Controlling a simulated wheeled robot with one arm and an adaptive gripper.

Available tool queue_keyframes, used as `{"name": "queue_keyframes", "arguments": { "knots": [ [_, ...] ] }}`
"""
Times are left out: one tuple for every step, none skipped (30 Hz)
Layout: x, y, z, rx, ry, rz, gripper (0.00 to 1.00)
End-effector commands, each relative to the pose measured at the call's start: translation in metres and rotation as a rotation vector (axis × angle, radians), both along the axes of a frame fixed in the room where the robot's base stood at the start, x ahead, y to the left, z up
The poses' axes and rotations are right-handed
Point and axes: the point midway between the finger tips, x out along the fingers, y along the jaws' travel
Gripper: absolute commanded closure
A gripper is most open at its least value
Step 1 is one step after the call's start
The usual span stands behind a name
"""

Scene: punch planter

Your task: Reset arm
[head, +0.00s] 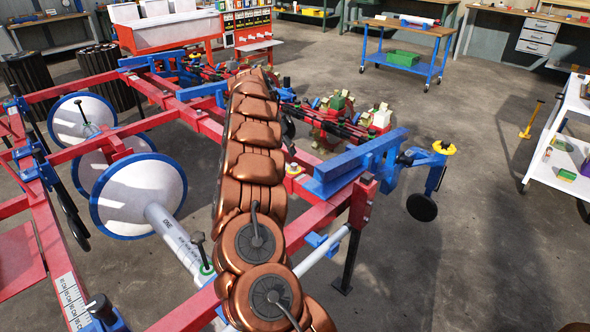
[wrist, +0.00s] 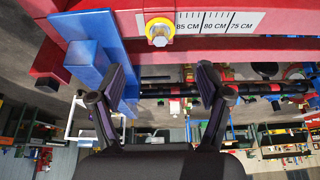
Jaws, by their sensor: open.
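My gripper (wrist: 163,80) shows in the wrist view with its two dark fingers spread apart and nothing between them. The left finger overlaps a blue bracket (wrist: 100,52) in the picture; I cannot tell whether they touch. A red beam (wrist: 290,47) with a centimetre scale (wrist: 217,22) and a yellow-collared bolt (wrist: 159,32) crosses the top of this view. In the head view my copper-coloured arm reaches forward over the red planter frame (head: 312,215). My gripper cannot be made out there, at the far end of the arm.
White discs with blue rims (head: 138,196) stand left of my arm. A blue bracket (head: 350,168) on the frame is to its right. A blue wheeled table (head: 408,50) and a white cart (head: 560,150) stand farther off.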

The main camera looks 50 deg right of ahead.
Motion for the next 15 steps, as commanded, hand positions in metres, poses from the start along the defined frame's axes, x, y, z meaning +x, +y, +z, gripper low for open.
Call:
{"name": "queue_keyframes", "arguments": {
  "knots": [
    [0.000, 0.000, 0.000, 0.000, 0.000, 0.000, 0.23],
    [0.000, 0.000, 0.000, 0.000, 0.000, 0.000, 0.23],
    [0.000, 0.000, 0.000, 0.000, 0.000, 0.000, 0.23],
    [0.000, 0.000, 0.000, 0.000, 0.000, 0.000, 0.23],
    [0.000, 0.000, 0.000, 0.000, 0.000, 0.000, 0.23],
    [0.000, 0.000, 0.000, 0.000, 0.000, 0.000, 0.23],
    [0.000, 0.000, 0.000, 0.000, 0.000, 0.000, 0.23],
    [0.000, 0.000, 0.000, 0.000, 0.000, 0.000, 0.23],
    [0.000, 0.000, 0.000, 0.000, 0.000, 0.000, 0.23],
    [0.000, 0.000, 0.000, 0.000, 0.000, 0.000, 0.23],
    [0.000, 0.000, 0.000, 0.001, 0.000, 0.001, 0.23],
    [0.001, 0.002, 0.000, 0.003, 0.000, 0.005, 0.23],
    [0.002, 0.004, 0.001, 0.006, -0.001, 0.012, 0.23],
    [0.004, 0.008, 0.001, 0.012, -0.001, 0.023, 0.23],
    [0.008, 0.015, 0.002, 0.022, -0.001, 0.043, 0.23]
  ]
}}
